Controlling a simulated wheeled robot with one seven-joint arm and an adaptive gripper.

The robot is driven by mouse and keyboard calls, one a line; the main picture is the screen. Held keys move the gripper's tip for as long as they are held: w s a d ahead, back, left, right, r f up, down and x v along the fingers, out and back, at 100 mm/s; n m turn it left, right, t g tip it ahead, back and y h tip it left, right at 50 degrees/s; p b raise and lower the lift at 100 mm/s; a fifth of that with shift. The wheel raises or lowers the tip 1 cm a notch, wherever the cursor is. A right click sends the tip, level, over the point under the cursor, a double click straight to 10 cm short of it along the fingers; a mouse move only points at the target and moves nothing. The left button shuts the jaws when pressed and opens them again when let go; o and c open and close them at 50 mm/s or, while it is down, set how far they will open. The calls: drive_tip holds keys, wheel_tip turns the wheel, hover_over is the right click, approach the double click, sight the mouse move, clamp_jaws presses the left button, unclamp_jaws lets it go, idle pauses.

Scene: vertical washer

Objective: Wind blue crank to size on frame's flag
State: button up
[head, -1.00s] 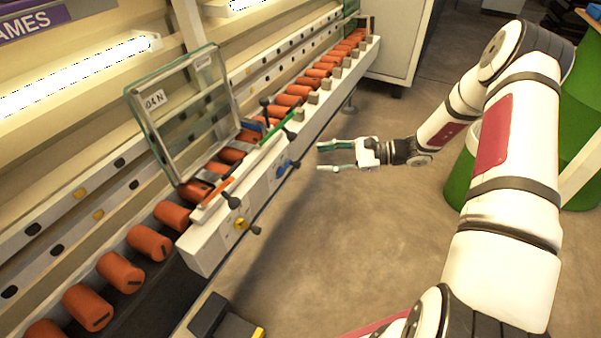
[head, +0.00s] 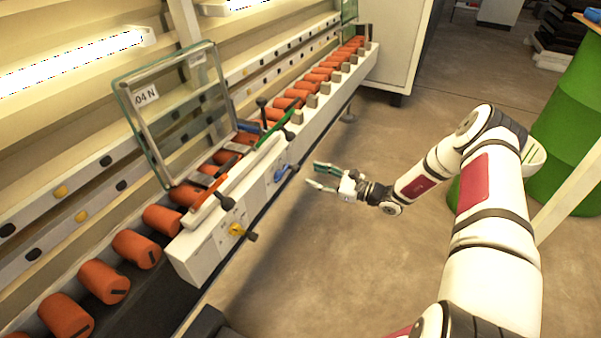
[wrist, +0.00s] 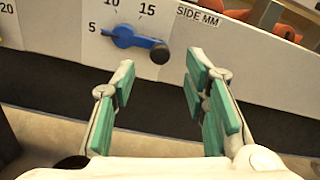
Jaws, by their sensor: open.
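The blue crank (head: 283,173) is on the front of the white box; its arm (wrist: 136,39) and dark knob show in the wrist view. The knob points right and slightly down, and the narrow opposite end points left, near the 5 on a dial marked "SIDE MM". The glazed frame (head: 160,128) leans upright on the rollers. Its white flag (head: 146,95) seems to read "04 N", though the first characters are unclear. My gripper (head: 316,174) is open and empty, right of the crank and apart from it. In the wrist view my gripper (wrist: 160,72) has its green-padded fingers just below the knob.
A yellow crank (head: 237,229) is on the same white box (head: 196,256), nearer me. Orange rollers (head: 107,281) line the conveyor. A green-handled lever (head: 275,130) is on top. A green drum (head: 565,130) stands at right. Floor around my gripper is clear.

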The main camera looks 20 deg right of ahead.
sight(299, 170)
drive_tip(key=shift+b+x, duration=0.6)
drive_tip(key=shift+x, duration=2.45)
clamp_jaws()
